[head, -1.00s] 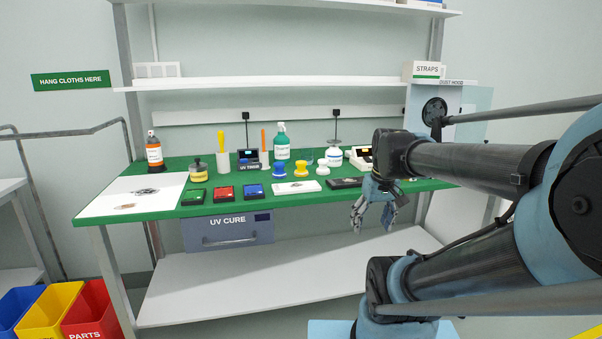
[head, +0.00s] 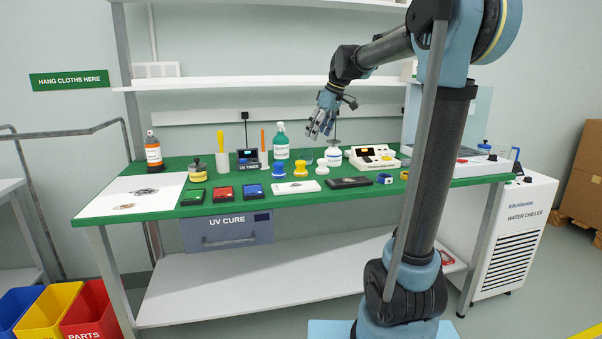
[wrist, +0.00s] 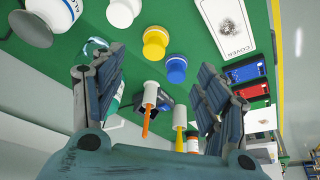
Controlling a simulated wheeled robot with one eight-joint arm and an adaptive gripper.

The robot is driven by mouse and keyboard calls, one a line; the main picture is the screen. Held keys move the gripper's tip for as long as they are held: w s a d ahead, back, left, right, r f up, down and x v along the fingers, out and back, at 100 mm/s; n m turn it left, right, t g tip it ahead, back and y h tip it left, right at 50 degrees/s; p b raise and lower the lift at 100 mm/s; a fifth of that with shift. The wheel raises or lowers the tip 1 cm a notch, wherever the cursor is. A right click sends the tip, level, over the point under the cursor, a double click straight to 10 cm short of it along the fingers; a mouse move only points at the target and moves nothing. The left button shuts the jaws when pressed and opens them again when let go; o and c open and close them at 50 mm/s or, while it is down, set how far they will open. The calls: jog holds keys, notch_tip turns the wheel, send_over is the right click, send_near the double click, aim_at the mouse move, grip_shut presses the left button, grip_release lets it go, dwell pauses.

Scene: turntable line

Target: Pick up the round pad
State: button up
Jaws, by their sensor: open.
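Three small round knobbed pieces stand in a row on the green bench top: blue (head: 278,170), yellow (head: 300,168) and white (head: 322,168). The wrist view also shows the blue piece (wrist: 175,68), the yellow piece (wrist: 156,42) and the white piece (wrist: 122,12).
A white bottle (head: 333,156) and a green spray bottle (head: 282,142) stand behind the pieces. A white cover box (head: 297,187), a dark flat case (head: 350,183) and coloured trays (head: 223,192) line the front. A shelf (head: 270,82) hangs above the bench.

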aim_at(303, 162)
jog(key=x, duration=0.5)
jog(key=w+x, duration=0.1)
jog(key=x, duration=0.5)
jog(key=a+x, duration=0.1)
jog(key=x, duration=0.5)
jog(key=shift+w+a+r, duration=0.15)
jog(key=shift+w, duration=0.25)
jog(key=shift+c, duration=0.4)
jog(key=c, duration=1)
